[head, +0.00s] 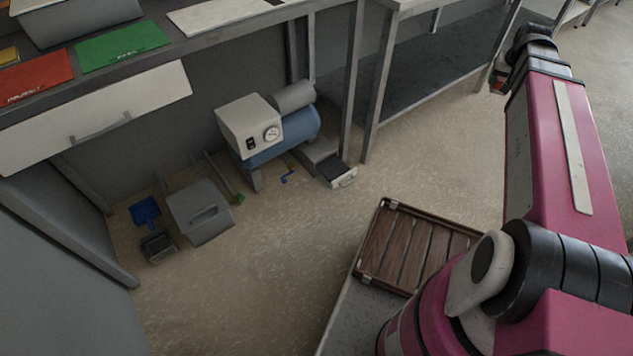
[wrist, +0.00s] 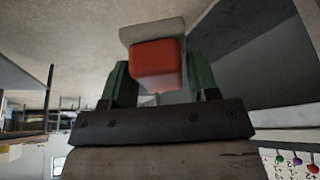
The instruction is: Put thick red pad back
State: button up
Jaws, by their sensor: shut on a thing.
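The thick red pad (wrist: 156,62) shows in the wrist view as a red block with a pale grey plate against its far side. My gripper (wrist: 160,72) is shut on it, with one green finger on each side. In the head view my gripper (head: 497,84) is at the upper right, over the floor near a low-shelved bench, and is mostly hidden behind my arm. Only a small bit of red shows there. A flat red sheet (head: 36,76) lies on the workbench at the upper left, beside a green sheet (head: 122,45).
The workbench has an open white drawer (head: 150,105). A blue compressor (head: 290,135), a grey case (head: 200,212) and a blue dustpan (head: 145,211) are on the floor below. A slatted wooden tray (head: 398,246) sits beside my arm. The middle floor is clear.

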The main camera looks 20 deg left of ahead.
jog(key=w+a+f+n+g+y, duration=0.1)
jog(key=a+f+n, duration=0.3)
jog(key=a+f, duration=0.55)
jog(key=a+f+n+g+y, duration=0.15)
jog(key=a+f+n, duration=0.4)
jog(key=a, duration=0.75)
jog(key=s+a+f+n+g+y, duration=0.1)
jog(key=s+a+f+n, duration=0.2)
jog(key=a+f, duration=0.5)
jog(key=s+a+f+n+g+y, duration=0.1)
jog(key=s+a+f+n, duration=0.2)
jog(key=a+f, duration=0.5)
jog(key=s+a+f+n+g, duration=0.2)
jog(key=s+a+f+n, duration=0.5)
jog(key=s+a+f, duration=0.75)
jog(key=s+a+f+n+g+h, duration=0.1)
jog(key=s+a+f+n, duration=0.2)
jog(key=s+a+f, duration=0.35)
jog(key=s+a+f+n+g+h, duration=0.15)
jog(key=s+a+f+n, duration=0.25)
jog(key=s+f, duration=0.6)
jog(key=w+f, duration=0.2)
jog(key=w, duration=0.1)
jog(key=w+f, duration=0.2)
jog(key=w, duration=0.2)
jog(key=w+f, duration=0.2)
jog(key=w, duration=0.2)
jog(key=shift+d+f, duration=0.25)
jog(key=shift+d, duration=0.15)
jog(key=shift+f, duration=2)
